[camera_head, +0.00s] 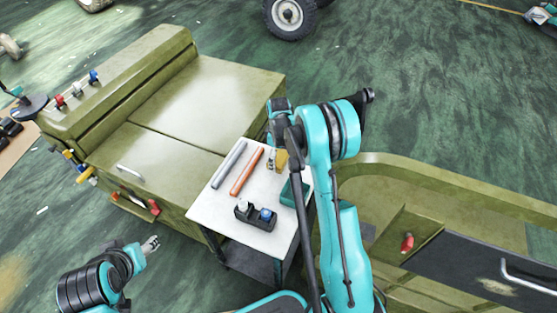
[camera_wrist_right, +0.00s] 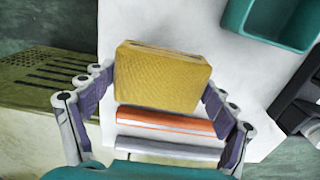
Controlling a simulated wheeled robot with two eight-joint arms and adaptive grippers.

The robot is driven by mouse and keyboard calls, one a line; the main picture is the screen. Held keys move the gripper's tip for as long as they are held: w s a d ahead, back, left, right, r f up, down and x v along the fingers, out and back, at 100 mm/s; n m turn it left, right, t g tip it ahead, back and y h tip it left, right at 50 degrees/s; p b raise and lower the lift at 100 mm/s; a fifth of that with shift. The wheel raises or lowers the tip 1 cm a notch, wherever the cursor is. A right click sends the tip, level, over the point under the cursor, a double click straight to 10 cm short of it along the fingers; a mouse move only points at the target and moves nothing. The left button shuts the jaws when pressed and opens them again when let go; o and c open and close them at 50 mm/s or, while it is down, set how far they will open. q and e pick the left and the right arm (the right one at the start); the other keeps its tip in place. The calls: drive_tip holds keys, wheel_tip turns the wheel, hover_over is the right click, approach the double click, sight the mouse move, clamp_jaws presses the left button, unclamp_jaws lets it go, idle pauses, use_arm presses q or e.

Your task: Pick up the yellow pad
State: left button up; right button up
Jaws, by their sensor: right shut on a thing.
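The yellow pad (camera_wrist_right: 160,78) is a textured block between the two fingers of my right gripper (camera_wrist_right: 158,92), which is shut on it in the right wrist view. In the head view a small part of the pad (camera_head: 281,160) shows at the right gripper (camera_head: 274,158), over the far right part of the white table top; the arm hides part of this area. I cannot tell how far the pad is above the table. My left gripper (camera_head: 151,243) is away at the lower left, with its fingers too small to judge.
The small white table (camera_head: 217,210) holds a grey bar (camera_head: 229,164), an orange bar (camera_head: 247,171), a black holder (camera_head: 254,215) and a teal tray (camera_head: 291,193). A green chassis body (camera_head: 152,145) stands to the left, another green frame (camera_head: 455,190) to the right.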

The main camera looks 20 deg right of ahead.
wheel_tip(320, 180, up, 2)
drive_tip(key=shift+s+d+r+p, duration=0.1)
drive_tip(key=shift+r+p, duration=0.1)
drive_tip(key=shift+p, duration=0.15)
drive_tip(key=s+d+r+p, duration=0.3)
drive_tip(key=s+d+r, duration=0.3)
drive_tip(key=s+d, duration=0.2)
drive_tip(key=shift+d, duration=0.1)
